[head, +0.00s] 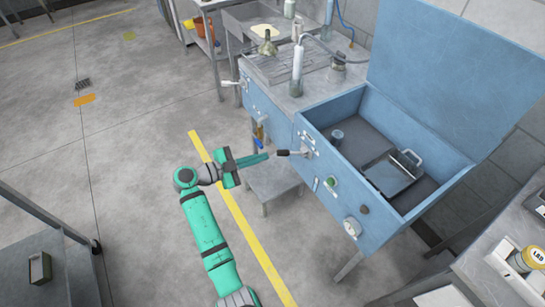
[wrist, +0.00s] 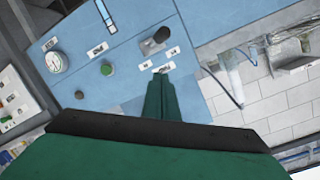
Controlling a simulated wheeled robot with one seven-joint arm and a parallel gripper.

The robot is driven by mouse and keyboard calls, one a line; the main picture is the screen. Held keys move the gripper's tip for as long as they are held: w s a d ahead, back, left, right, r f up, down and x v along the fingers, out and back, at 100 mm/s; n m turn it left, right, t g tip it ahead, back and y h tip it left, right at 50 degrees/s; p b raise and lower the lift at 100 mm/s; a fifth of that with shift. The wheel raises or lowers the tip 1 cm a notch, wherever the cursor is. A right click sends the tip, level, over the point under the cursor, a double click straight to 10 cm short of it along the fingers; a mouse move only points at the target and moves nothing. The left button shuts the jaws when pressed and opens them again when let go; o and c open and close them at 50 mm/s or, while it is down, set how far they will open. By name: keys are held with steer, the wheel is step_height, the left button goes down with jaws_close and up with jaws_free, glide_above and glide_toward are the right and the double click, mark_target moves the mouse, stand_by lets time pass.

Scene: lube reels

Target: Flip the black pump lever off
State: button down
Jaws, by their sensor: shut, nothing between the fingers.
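The black pump lever (head: 283,153) sticks out from the front panel of the blue machine, with a black grip on a metal shaft. In the wrist view the lever (wrist: 157,40) is seen nearly end-on, just beyond my fingertips. My gripper (head: 267,157) is shut and empty, with its green fingers pointing at the panel. Its tips are very close to the lever's grip end in the head view; I cannot tell whether they touch. In the wrist view the closed fingertips (wrist: 160,78) sit below the lever, over a small label.
The machine's open tank (head: 350,125) lies behind the panel. A small metal table (head: 272,182) stands under the gripper.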

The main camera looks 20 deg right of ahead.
steer(key=shift+w+v, duration=0.15)
steer(key=shift+v, duration=0.6)
steer(key=shift+w+v, duration=0.15)
steer(key=shift+v, duration=0.6)
